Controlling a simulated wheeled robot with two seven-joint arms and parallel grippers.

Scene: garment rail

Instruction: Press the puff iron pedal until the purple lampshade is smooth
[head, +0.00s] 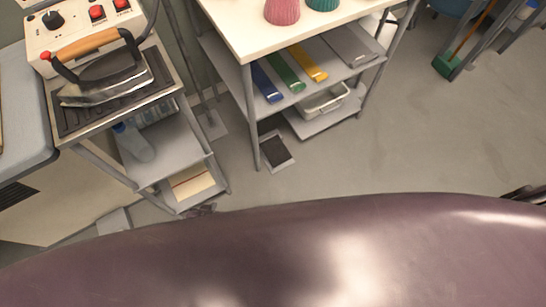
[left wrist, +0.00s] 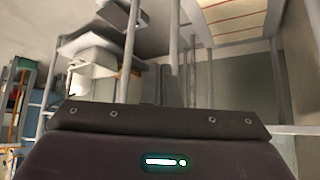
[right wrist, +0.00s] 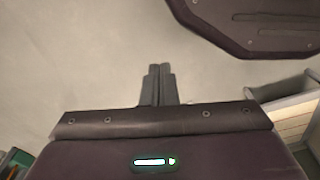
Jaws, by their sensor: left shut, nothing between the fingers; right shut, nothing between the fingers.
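A pink, ribbed, cone-like shade (head: 282,12) stands on the white table at the top of the head view, cut off by the frame edge. No clearly purple lampshade shows, and no puff iron can be made out. A dark flat pad in a light frame (head: 277,150) lies on the floor by the table's front leg; I cannot tell whether it is the pedal. My left gripper (head: 203,209) shows only as a small dark part below the cart; its fingers (left wrist: 160,86) are shut and empty. My right gripper (right wrist: 157,85) is shut and empty over bare floor.
A clothes iron (head: 105,78) rests on a cart at the left, beside a control box (head: 85,24). A teal shade (head: 322,4) stands by the pink one. Blue, green and yellow strips lie on the table's lower shelf (head: 225,62).

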